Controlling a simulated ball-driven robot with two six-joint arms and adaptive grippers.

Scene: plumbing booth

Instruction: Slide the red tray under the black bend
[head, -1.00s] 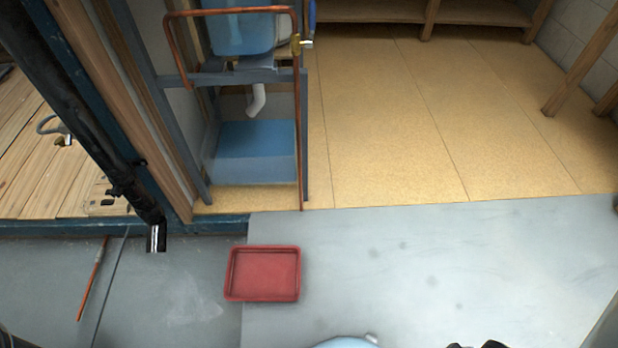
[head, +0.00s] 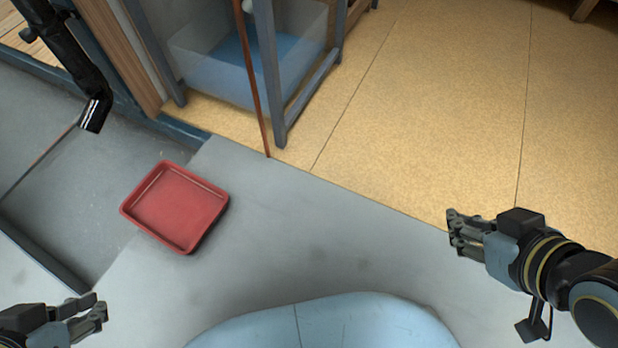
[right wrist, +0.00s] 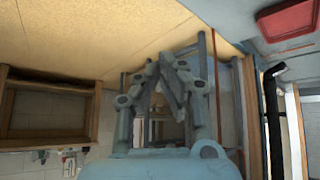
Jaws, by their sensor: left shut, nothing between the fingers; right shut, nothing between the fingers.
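The red tray (head: 175,207) lies flat on the grey floor, left of the middle in the head view. It also shows at the top right of the right wrist view (right wrist: 287,19). The black bend (head: 96,111) is at the lower end of a black pipe at the upper left, with a shiny end. The tray is below and to the right of it in the picture, apart from it. My left gripper (head: 99,307) is shut and empty at the lower left, apart from the tray. My right gripper (head: 455,235) is shut and empty at the right, far from the tray.
A grey frame (head: 270,75) with a clear bin (head: 205,65) and a copper pipe (head: 252,80) stands behind the tray. A tan board floor (head: 420,110) lies to the right. Bare grey floor surrounds the tray.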

